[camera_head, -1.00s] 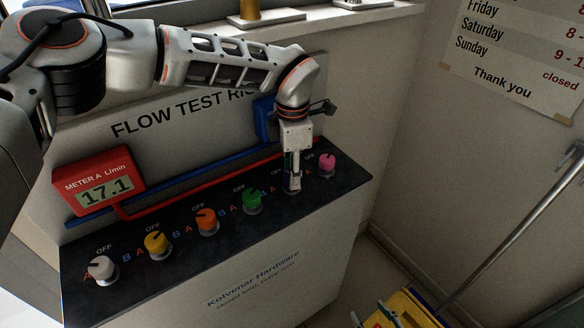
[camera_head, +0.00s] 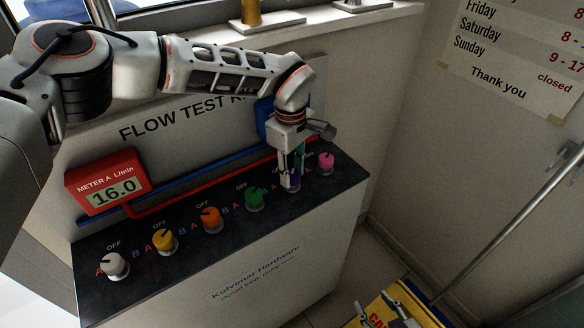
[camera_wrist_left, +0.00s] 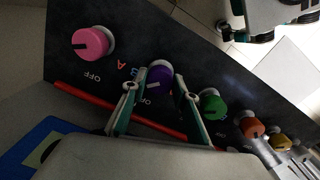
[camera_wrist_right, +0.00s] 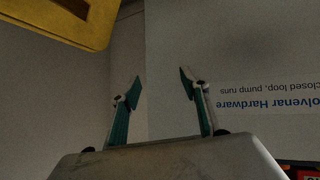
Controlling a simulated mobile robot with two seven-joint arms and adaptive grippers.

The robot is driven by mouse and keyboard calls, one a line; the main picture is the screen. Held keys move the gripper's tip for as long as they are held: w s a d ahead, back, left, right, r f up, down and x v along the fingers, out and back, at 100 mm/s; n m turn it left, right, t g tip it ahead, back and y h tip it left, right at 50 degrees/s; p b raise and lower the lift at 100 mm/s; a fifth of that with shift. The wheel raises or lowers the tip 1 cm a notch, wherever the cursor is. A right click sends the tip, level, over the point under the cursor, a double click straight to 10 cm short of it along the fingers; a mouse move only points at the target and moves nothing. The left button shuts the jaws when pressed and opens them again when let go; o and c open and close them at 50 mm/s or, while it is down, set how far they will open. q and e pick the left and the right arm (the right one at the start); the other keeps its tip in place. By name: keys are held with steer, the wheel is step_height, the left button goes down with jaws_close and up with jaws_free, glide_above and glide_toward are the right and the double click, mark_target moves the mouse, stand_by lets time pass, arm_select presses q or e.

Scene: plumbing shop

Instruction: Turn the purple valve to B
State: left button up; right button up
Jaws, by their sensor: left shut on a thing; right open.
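The purple valve (camera_head: 294,186) is the round knob between the green and pink ones on the dark panel top. My left gripper (camera_head: 290,183) is over it from above. In the left wrist view the purple valve (camera_wrist_left: 158,80) sits between my left fingers (camera_wrist_left: 157,97), which are shut on its sides. A pale mark on its near side points roughly left; its exact setting is hard to read. The blue B (camera_wrist_left: 135,71) lies left of it and OFF below it. My right gripper (camera_wrist_right: 160,86) is open and empty, and shows partly at the bottom of the head view.
Pink (camera_head: 326,162), green (camera_head: 254,197), orange (camera_head: 211,218), yellow (camera_head: 165,239) and white (camera_head: 115,265) knobs share the panel (camera_head: 190,255). The red meter (camera_head: 106,188) reads 16.0. A yellow sign (camera_head: 440,318) and a metal pole (camera_head: 500,232) stand at the lower right.

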arm_select(q)
steer(key=shift+m+p, duration=0.35)
steer(key=shift+m, duration=0.75)
arm_select(e)
steer(key=shift+s+d+f, duration=0.2)
steer(key=shift+s+d, duration=0.05)
steer(key=shift+s, duration=0.1)
arm_select(q)
steer(key=shift+m, duration=0.4)
arm_select(e)
steer(key=shift+d, duration=0.1)
arm_select(q)
steer(key=o, duration=1.1)
arm_select(e)
steer(key=shift+s, duration=0.1)
arm_select(q)
step_height(320, 180, up, 12)
steer(key=shift+a, duration=0.15)
